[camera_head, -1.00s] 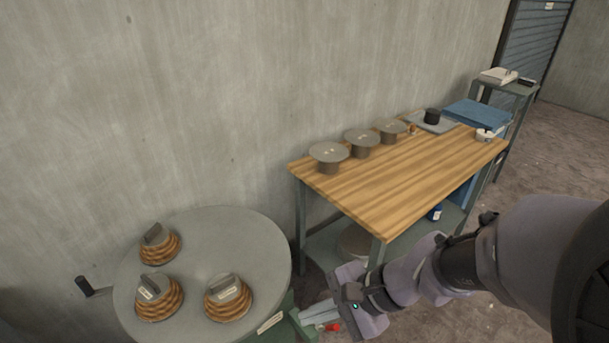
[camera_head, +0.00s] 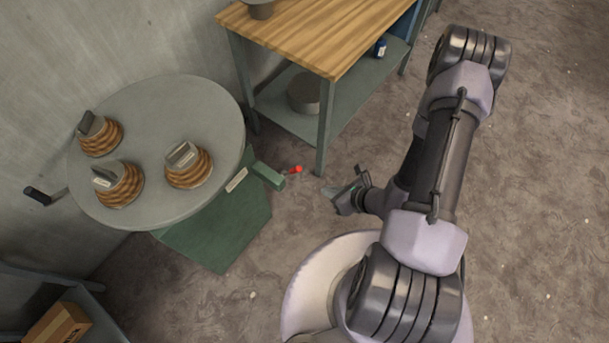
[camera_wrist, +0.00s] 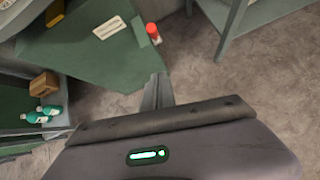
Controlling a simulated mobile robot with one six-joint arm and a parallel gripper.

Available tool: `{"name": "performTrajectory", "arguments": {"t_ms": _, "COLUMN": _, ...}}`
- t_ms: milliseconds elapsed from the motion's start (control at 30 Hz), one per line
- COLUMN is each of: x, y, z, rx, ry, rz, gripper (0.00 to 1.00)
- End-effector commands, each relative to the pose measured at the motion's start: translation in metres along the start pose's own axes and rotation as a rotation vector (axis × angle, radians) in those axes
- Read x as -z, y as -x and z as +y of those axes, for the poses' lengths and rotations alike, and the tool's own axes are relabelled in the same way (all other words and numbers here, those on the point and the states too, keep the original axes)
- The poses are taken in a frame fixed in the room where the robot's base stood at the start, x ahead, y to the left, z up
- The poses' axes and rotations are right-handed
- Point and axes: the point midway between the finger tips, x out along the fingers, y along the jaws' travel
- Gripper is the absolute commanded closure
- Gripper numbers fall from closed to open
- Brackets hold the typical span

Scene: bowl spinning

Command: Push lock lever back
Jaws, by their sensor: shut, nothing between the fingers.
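The lock lever with a red knob (camera_head: 298,169) sticks out from a green block (camera_head: 268,176) on the side of the green machine base (camera_head: 222,222). In the wrist view the red knob (camera_wrist: 152,29) shows beyond my fingertips. My gripper (camera_head: 328,191) is shut and empty, to the right of and a little below the red knob in the head view, apart from it. My closed fingers (camera_wrist: 157,92) point toward the green base in the wrist view. Most of the lever's shaft is too small to make out.
A black-handled crank (camera_head: 38,196) is at the left. Floor is clear at the right.

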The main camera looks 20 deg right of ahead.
Motion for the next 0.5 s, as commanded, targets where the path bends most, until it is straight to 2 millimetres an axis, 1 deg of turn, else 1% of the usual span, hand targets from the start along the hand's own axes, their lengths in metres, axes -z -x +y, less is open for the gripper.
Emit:
{"name": "performTrajectory", "arguments": {"t_ms": 67, "x": 0.001, "y": -0.006, "z": 0.0, "rx": -0.002, "ry": 0.002, "rz": 0.0, "gripper": 1.0}}
{"name": "performTrajectory", "arguments": {"t_ms": 167, "x": 0.002, "y": -0.023, "z": 0.001, "rx": -0.003, "ry": 0.003, "rz": 0.0, "gripper": 1.0}}
{"name": "performTrajectory", "arguments": {"t_ms": 500, "x": 0.003, "y": -0.099, "z": 0.001, "rx": -0.004, "ry": 0.005, "rz": -0.001, "gripper": 1.0}}
